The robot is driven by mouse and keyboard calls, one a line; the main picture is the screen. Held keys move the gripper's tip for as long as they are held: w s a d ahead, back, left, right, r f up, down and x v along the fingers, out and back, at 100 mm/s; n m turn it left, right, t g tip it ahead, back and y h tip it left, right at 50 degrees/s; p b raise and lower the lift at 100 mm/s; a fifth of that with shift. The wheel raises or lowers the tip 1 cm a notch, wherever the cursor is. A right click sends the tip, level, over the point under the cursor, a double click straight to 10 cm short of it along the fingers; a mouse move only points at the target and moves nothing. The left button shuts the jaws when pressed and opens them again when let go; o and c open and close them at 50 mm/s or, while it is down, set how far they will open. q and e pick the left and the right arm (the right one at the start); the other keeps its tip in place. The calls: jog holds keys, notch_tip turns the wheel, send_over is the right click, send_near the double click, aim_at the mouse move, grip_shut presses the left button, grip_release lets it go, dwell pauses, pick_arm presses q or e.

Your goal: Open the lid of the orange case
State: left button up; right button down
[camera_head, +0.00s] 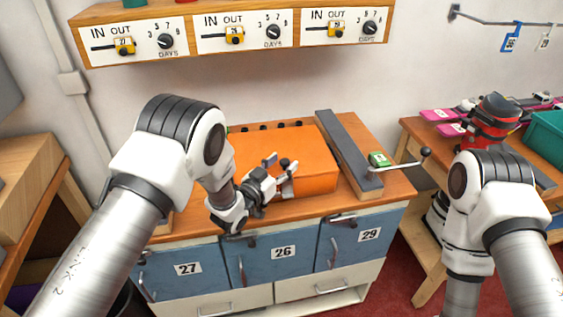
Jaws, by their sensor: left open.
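The orange case (306,150) sits on the wooden bench top, with its flat orange lid down. Several small dark knobs or hinges run along its back edge. My left gripper (283,174) is open at the front left part of the case, with its fingers near the front edge. Small dark and grey-blue parts show beside the fingers; I cannot tell whether they belong to the case or whether the fingers touch it. The gripper and arm hide the case's left front. My right arm is at the right, but its gripper is not visible.
A long dark grey bar (346,148) lies right of the case. A shelf with dials (234,35) hangs above. Blue cabinet doors (283,252) are below.

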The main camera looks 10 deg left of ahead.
pick_arm(q)
jog(key=shift+w+a+f, duration=0.1)
grip_shut()
jog(key=shift+r, duration=0.2)
jog(key=shift+w+r+p, duration=0.1)
jog(key=shift+r+p, duration=0.75)
jog(key=shift+p, duration=0.05)
jog(key=w+a+r+n+g+y+p, duration=0.1)
jog(key=w+r+n+g+p, duration=0.3)
jog(key=r+p, duration=0.6)
jog(key=shift+w+a+r+g+p, duration=0.15)
jog(key=shift+w+a+g+p, duration=0.25)
jog(key=shift+w+p, duration=0.6)
jog(key=shift+s, duration=0.25)
grip_release()
